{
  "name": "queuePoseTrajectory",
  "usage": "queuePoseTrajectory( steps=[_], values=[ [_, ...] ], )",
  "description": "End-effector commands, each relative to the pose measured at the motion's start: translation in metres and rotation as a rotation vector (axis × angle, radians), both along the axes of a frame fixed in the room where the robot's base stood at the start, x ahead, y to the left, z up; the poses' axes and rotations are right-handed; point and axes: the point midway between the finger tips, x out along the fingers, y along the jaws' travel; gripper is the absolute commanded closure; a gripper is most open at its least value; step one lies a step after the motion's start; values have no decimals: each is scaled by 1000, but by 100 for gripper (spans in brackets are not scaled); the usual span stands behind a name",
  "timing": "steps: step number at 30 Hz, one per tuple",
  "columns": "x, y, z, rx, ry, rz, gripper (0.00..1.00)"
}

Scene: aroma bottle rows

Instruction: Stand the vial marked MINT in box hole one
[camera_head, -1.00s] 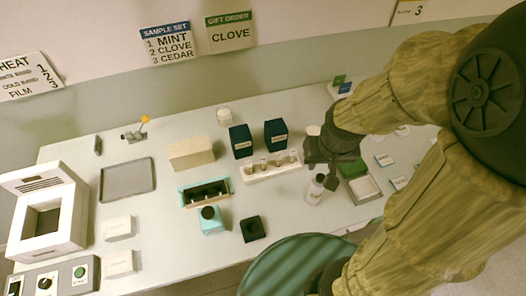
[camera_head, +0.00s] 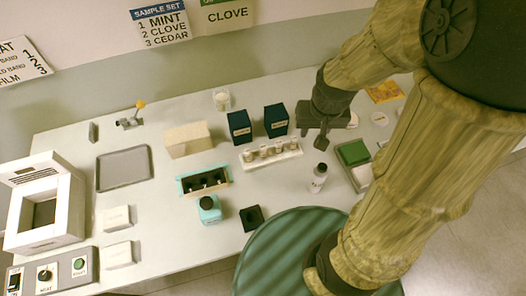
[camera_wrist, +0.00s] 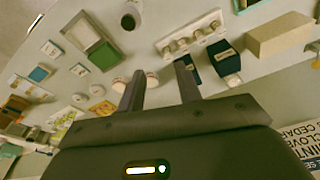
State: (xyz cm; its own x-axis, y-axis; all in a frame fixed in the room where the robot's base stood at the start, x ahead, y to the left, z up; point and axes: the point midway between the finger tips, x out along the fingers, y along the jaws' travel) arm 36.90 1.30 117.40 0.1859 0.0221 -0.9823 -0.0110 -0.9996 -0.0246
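Several small vials with pale caps stand in a white rack (camera_head: 288,156) at the middle of the table; their labels are too small to read, so I cannot tell which is MINT. The rack also shows at the top of the wrist view (camera_wrist: 178,46). A teal open box (camera_head: 184,190) with a dark, holed inside lies left of the rack; hole numbers are not readable. My gripper (camera_head: 316,137) is above the table, right of the rack.
Two navy boxes (camera_head: 239,127) (camera_head: 275,121) stand behind the rack. A white bottle with dark cap (camera_head: 319,178) stands right of it, beside a green-lidded tray (camera_head: 353,153). A teal jar (camera_head: 209,211) and black block (camera_head: 252,218) are in front. A wall sign (camera_head: 161,24) lists 1 MINT.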

Motion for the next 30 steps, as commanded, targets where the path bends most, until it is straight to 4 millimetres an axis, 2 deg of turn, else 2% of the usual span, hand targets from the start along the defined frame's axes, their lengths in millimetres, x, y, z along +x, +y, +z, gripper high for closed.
queuePoseTrajectory(
  steps=[9,15,19,30],
  values=[
    [76,74,-44,5,144,9,65],
    [101,118,-64,-21,181,29,65],
    [105,128,-67,-26,186,33,65],
    [104,129,-72,-26,187,37,65]
  ],
)
